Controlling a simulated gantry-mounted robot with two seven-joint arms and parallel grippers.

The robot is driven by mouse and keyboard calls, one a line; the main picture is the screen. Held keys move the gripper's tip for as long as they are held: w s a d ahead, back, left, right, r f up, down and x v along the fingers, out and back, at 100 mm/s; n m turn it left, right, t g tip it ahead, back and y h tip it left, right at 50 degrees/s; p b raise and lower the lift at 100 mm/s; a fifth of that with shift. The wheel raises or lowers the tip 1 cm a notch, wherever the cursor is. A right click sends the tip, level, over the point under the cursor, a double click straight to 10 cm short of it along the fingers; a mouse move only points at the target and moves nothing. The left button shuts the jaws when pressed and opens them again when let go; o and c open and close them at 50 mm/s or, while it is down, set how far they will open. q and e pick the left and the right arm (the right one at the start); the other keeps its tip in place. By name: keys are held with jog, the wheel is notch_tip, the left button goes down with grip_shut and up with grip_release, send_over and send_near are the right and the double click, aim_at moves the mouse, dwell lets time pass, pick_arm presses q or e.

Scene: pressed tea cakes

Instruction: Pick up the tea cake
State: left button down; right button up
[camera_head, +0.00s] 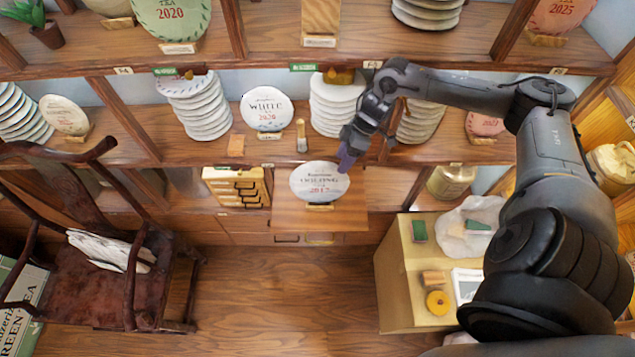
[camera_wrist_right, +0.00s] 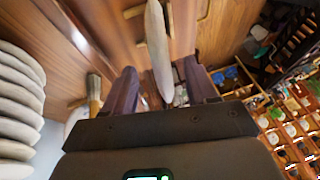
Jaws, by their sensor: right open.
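A white, round pressed tea cake (camera_head: 320,183) marked 2017 stands upright on a small wooden board below the middle shelf. In the right wrist view the tea cake (camera_wrist_right: 157,45) shows edge-on as a pale, thin disc. My right gripper (camera_head: 346,161) is at the upper right edge of the cake in the head view. In the wrist view the right gripper (camera_wrist_right: 160,68) is open, with its purple fingers on either side of the cake's edge. I cannot tell whether either finger touches it. My left gripper is not in view.
A stack of tea cakes (camera_head: 335,103) and a White 2020 cake (camera_head: 267,109) stand on the shelf (camera_head: 240,158) above. A wooden chair (camera_head: 85,262) is at left. A low cabinet (camera_head: 400,285) with small items is at right. The floor (camera_head: 275,280) between is clear.

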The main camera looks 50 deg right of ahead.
aim_at(318, 181)
jog(key=shift+s+d+p+x, duration=0.15)
jog(key=shift+p+x, duration=0.2)
jog(key=shift+x, duration=1.1)
jog(key=shift+s+d+p+x, duration=0.15)
jog(key=shift+p+x, duration=0.15)
jog(key=shift+x, duration=1.15)
jog(key=shift+f, duration=0.2)
grip_shut()
